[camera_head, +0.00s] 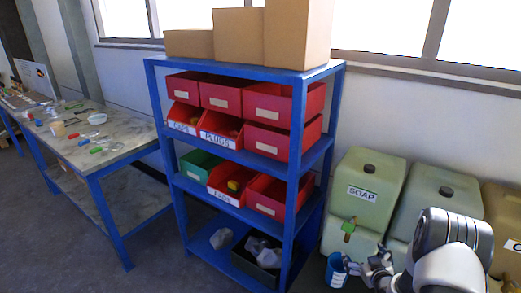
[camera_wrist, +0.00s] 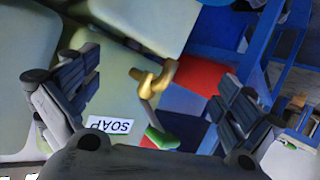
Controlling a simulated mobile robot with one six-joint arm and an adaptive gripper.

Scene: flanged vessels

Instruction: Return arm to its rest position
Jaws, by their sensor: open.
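My gripper (camera_head: 362,268) is at the lower right of the head view, in front of the pale green soap container (camera_head: 368,186). In the wrist view its two dark fingers (camera_wrist: 155,92) are spread wide, with nothing gripped between them. A brass tap with a green handle (camera_wrist: 160,138) shows beyond the gap. The upside-down SOAP label (camera_wrist: 110,125) is beside it. In the head view, a blue cup (camera_head: 336,271) is below the tap (camera_head: 348,228), just left of my fingertips. I cannot tell whether the fingers touch the cup.
A blue shelf rack (camera_head: 296,190) with red bins (camera_head: 270,104) and cardboard boxes (camera_head: 238,38) stands left of the containers. A second green container (camera_head: 430,200) is close behind my arm. A workbench (camera_head: 110,148) with small items is at the left. Floor is clear in front of the bench.

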